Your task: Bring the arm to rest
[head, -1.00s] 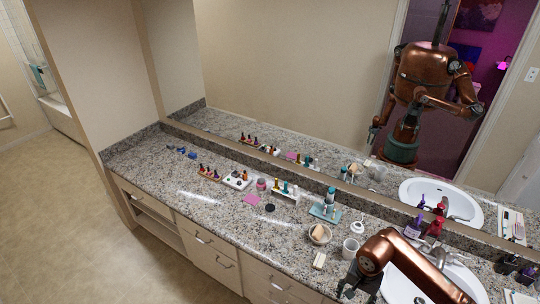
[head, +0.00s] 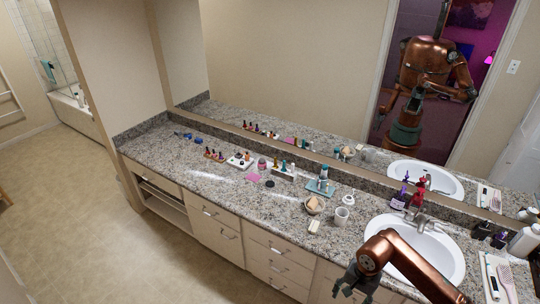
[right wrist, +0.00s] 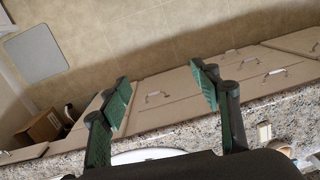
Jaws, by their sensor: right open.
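My right arm comes in at the bottom right of the head view, copper coloured. Its gripper (head: 349,285) hangs in front of the counter's front edge, below the sink. In the right wrist view the two green-padded fingers of the right gripper (right wrist: 165,100) are spread wide with nothing between them. Drawer fronts and floor show beyond them. My left gripper is not in direct view; only the mirror shows more of my body.
The granite counter (head: 215,185) holds a sink (head: 440,262), a white cup (head: 342,215), a bowl (head: 313,204), a teal tray (head: 320,187), red and purple bottles and several small nail polish bottles. The tan floor (head: 90,220) at left is clear.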

